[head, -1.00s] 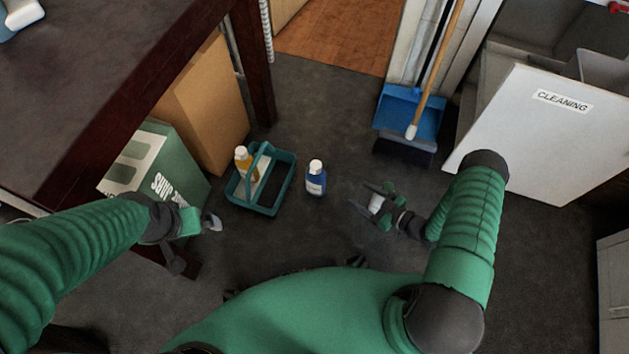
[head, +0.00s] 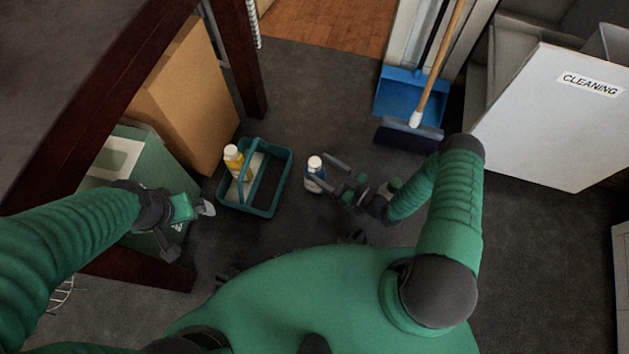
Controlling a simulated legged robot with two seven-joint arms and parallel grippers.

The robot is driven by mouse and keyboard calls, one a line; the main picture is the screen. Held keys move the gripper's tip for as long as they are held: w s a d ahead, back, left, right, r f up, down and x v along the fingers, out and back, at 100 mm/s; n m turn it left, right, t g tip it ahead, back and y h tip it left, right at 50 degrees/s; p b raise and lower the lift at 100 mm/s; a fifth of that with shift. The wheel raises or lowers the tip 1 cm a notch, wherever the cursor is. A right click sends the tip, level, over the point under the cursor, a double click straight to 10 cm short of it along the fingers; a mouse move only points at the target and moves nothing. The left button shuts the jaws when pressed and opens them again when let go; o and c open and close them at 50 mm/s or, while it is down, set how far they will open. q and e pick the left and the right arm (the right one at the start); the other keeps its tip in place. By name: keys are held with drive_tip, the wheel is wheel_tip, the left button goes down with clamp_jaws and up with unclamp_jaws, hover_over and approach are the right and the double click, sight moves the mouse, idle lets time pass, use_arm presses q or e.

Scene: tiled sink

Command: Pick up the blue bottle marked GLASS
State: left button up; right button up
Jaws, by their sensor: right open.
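The teal caddy (head: 262,211) holds a yellow bottle (head: 233,160) with a white cap. A cardboard box (head: 190,95), a green box and a dark table stand at left. A blue dustpan (head: 402,92) with a broom is behind. A white CLEANING container (head: 550,120) stands at right.

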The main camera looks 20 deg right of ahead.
drive_tip(key=b+x, duration=0.1)
drive_tip(key=x, duration=0.1)
drive_tip(key=b+x, duration=0.1)
drive_tip(key=x, duration=0.2)
drive_tip(key=shift+w+a+f+b, duration=0.1)
drive_tip(key=shift+w+f+b, duration=0.1)
drive_tip(key=shift+b, duration=0.2)
drive_tip(key=shift+w+a+r, duration=0.25)
clamp_jaws()
idle(0.7)
